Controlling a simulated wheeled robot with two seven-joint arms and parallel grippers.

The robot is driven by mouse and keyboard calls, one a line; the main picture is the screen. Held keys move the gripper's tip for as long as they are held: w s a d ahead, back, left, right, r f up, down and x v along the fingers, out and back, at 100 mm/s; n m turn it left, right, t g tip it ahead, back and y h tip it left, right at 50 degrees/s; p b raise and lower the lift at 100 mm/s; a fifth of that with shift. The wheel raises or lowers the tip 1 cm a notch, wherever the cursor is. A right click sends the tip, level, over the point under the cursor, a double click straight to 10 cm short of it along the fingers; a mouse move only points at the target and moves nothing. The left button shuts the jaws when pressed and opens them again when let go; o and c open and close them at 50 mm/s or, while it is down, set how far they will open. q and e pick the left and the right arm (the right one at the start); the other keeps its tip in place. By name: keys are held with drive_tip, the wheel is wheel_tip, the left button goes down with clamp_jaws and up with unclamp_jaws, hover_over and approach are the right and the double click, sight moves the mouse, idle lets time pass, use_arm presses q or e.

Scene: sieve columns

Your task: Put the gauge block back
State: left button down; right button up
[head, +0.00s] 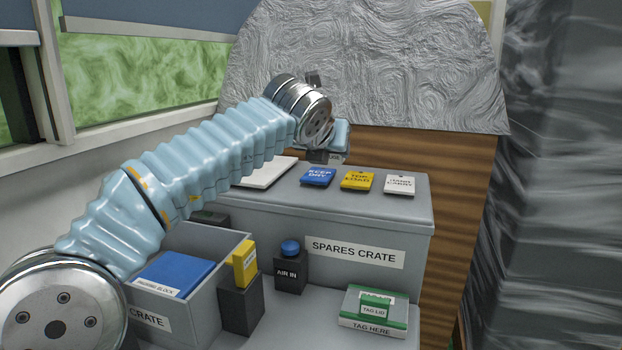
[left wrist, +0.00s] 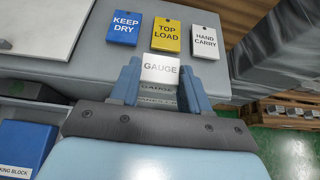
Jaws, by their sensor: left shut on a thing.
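The gauge block is a small white block marked GAUGE (left wrist: 160,69), seen between the fingers of my left gripper (left wrist: 160,76) in the left wrist view. My left gripper is shut on it. In the head view my left gripper (head: 328,152) is over the back of the grey spares crate (head: 330,215), and my own wrist hides most of the block. The gap between block and lid cannot be judged. My right gripper is in neither view.
Blue KEEP DRY (head: 318,177), yellow TOP LOAD (head: 358,181) and white HAND CARRY (head: 399,184) tags lie on the crate lid, beside a white board (head: 262,174). In front are an open crate with a blue packing block (head: 175,274), a yellow block (head: 245,264), an AIR IN button (head: 290,268) and a green-topped tag box (head: 374,309).

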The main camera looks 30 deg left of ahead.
use_arm(q)
drive_tip(key=w+a+f, duration=0.4)
drive_tip(key=w, duration=0.3)
hover_over(327, 198)
wheel_tip(327, 198, down, 4)
drive_tip(key=shift+s+f, duration=0.1)
drive_tip(key=shift+f, duration=0.15)
drive_tip(key=shift+w+a+f+b, duration=0.1)
drive_tip(key=shift+f+b, duration=0.1)
drive_tip(key=shift+f, duration=0.7)
drive_tip(key=shift+w+f+b, duration=0.1)
drive_tip(key=shift+f+b, duration=0.05)
drive_tip(key=shift+f, duration=0.75)
drive_tip(key=shift+f, duration=0.15)
drive_tip(key=c, duration=0.5)
unclamp_jaws()
drive_tip(key=shift+c, duration=0.2)
